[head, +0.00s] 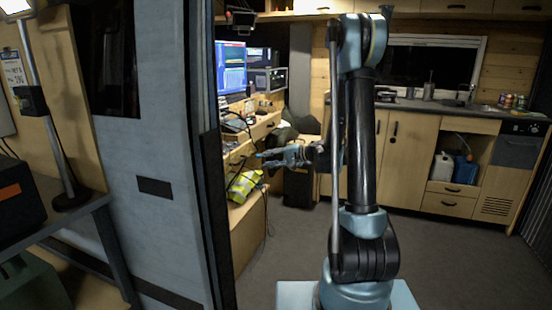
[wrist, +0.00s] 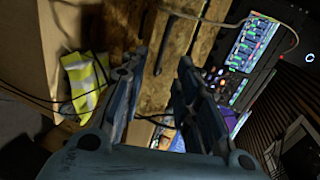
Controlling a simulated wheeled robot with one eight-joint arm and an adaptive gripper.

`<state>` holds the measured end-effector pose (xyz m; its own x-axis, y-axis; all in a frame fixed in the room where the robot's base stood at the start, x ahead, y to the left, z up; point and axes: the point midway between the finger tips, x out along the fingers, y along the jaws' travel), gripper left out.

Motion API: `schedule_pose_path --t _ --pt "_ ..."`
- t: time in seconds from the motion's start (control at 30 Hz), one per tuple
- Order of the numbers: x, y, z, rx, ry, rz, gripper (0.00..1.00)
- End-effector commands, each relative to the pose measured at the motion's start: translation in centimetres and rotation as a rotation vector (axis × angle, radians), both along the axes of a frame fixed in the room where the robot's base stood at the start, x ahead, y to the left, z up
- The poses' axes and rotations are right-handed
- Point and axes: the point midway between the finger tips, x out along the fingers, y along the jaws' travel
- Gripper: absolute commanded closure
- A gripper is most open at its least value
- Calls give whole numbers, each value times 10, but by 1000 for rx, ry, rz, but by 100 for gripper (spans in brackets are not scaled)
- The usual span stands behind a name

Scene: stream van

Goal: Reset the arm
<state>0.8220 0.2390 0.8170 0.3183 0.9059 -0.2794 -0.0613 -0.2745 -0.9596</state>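My arm stands upright in the middle of the head view, with its forearm bent down and my gripper (head: 268,157) pointing left toward the desk. In the wrist view my gripper (wrist: 162,66) shows two blue-grey fingers apart, with nothing seen between them but the wooden desk behind. The gripper looks open and empty. It appears near the desk front in the head view; I cannot tell its exact distance from it.
A wooden desk (head: 264,129) with monitors (head: 231,68) stands left of my arm. A grey-blue partition (head: 150,150) is close at left. Kitchen cabinets (head: 405,155) line the back; floor is clear at right.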

Motion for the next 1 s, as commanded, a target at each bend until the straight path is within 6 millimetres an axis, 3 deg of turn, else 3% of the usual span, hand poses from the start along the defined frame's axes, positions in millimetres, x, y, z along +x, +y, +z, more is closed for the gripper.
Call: schedule_pose_path --t 0.4,1.0 --pt "-74 -29 19 -269 -11 31 71" --pt "-196 -94 12 -657 -7 78 71"
